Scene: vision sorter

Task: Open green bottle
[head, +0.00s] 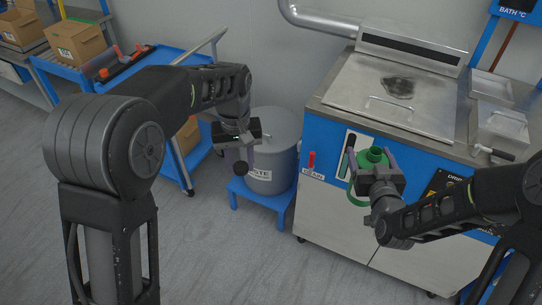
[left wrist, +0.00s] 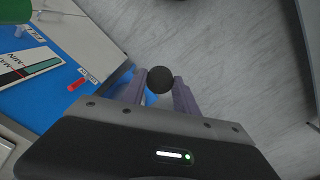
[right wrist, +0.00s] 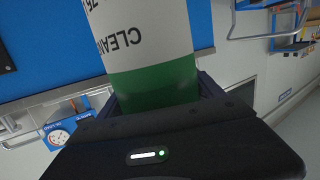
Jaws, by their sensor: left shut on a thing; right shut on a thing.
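The green bottle (head: 372,160) is held by my right gripper (head: 375,172) in front of the blue-fronted machine. Its round green neck faces up with no cap on it. In the right wrist view the bottle (right wrist: 150,60) shows a white label with lettering and a green band between the fingers. My left gripper (head: 242,160) is shut on a round black cap (head: 240,169), well to the left of the bottle. The cap also shows between the fingertips in the left wrist view (left wrist: 160,80).
A grey waste bin (head: 282,150) on a blue stand (head: 262,199) is behind my left gripper. The machine (head: 335,222) with a steel top stands on the right. A blue cart (head: 180,65) is at the back left. The floor in front is clear.

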